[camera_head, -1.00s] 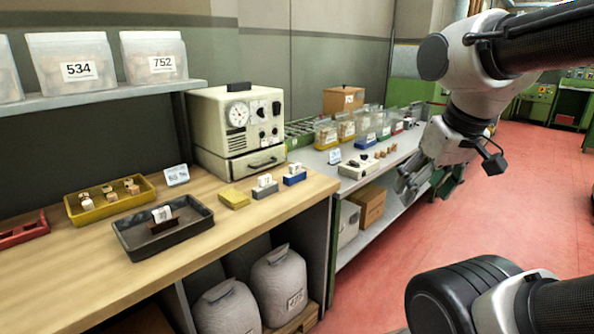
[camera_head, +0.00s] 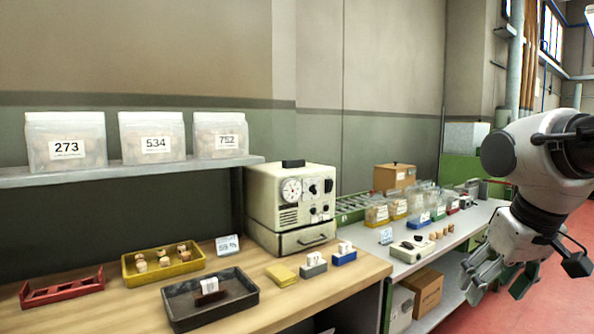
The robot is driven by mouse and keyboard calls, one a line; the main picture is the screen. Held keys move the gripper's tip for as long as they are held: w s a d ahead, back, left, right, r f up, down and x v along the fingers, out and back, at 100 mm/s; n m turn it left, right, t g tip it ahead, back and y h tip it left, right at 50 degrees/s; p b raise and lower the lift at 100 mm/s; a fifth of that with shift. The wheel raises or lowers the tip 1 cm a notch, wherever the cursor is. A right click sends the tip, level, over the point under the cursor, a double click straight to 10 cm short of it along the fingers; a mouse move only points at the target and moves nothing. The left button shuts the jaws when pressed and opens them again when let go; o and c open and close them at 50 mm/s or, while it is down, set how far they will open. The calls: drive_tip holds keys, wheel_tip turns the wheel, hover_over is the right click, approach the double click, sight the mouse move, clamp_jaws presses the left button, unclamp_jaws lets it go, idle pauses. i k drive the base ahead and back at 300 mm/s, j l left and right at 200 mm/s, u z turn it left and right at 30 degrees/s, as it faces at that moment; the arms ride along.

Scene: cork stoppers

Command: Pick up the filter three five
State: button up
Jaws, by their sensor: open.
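No label reading "35" is legible, so I cannot tell which thing is the filter. Small pieces with white tags stand on the wooden bench: one on a grey block (camera_head: 314,271), one on a blue block (camera_head: 344,258), and one in a brown holder (camera_head: 209,298) inside a dark tray (camera_head: 177,317). Their numbers are too small to read. My gripper (camera_head: 497,287) is open and empty at the right, in front of the grey side bench and well away from these pieces.
A yellow tray (camera_head: 134,281) holds corks, with a red rack (camera_head: 62,291) to its left. A cream machine (camera_head: 291,208) stands behind the blocks. Bags marked 273 (camera_head: 66,146), 534 (camera_head: 153,142) and 752 (camera_head: 221,139) sit on a shelf. Red floor (camera_head: 470,322) is open at the right.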

sight(344, 248)
drive_tip(key=i+u, duration=0.4)
drive_tip(key=i+l+u, duration=0.15)
drive_tip(key=i+u, duration=0.3)
